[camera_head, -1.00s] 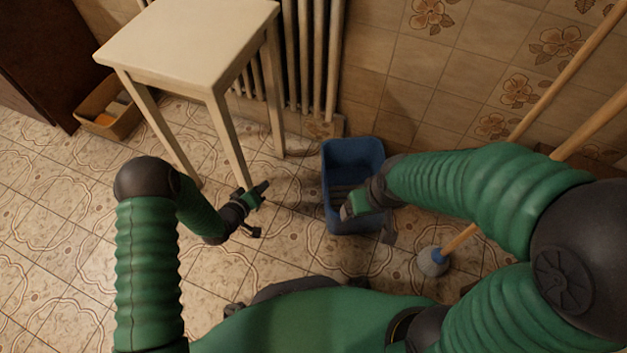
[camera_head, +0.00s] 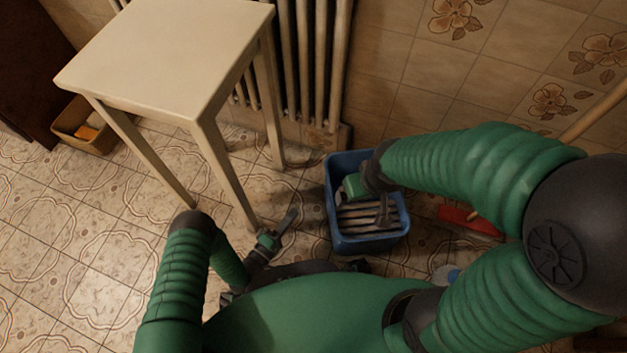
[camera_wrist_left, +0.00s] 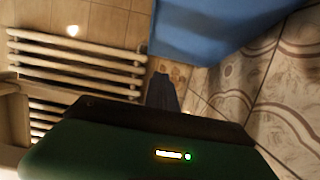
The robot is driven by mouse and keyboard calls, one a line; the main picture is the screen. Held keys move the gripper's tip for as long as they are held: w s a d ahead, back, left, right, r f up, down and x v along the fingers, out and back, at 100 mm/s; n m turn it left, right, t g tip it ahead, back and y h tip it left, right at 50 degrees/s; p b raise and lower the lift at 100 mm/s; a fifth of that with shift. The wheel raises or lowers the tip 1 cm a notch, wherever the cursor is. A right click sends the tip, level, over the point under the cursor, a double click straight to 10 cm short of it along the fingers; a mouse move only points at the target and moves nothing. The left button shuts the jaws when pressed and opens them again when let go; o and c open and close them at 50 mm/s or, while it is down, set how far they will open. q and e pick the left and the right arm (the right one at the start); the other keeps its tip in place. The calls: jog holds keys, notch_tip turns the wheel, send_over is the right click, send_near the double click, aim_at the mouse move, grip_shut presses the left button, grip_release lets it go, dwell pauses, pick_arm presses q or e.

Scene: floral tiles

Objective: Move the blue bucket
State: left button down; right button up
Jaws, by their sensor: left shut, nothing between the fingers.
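The blue bucket (camera_head: 368,245) stands upright on the tiled floor in front of the wall, with light slats showing inside it. Its blue side also fills the top of the left wrist view (camera_wrist_left: 215,25). My left gripper (camera_head: 289,219) is shut and empty, to the left of the bucket and apart from it, near a table leg. Its dark finger shows in the left wrist view (camera_wrist_left: 163,92). My right gripper (camera_head: 383,212) is over the bucket's opening, pointing down into it. Whether its fingers are open or touch the bucket is unclear.
A cream table (camera_head: 170,60) stands at the left, close to my left arm. A radiator (camera_head: 312,70) is behind it. A brown box (camera_head: 85,128) lies at the far left. A red brush head (camera_head: 468,221) and a wooden handle (camera_head: 600,112) are at the right.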

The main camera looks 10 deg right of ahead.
pick_arm(q)
jog(key=w+d+b, duration=0.3)
jog(key=w+d, duration=0.1)
jog(key=d, duration=0.6)
jog(key=shift+w+d, duration=0.3)
jog(key=shift+d, duration=0.1)
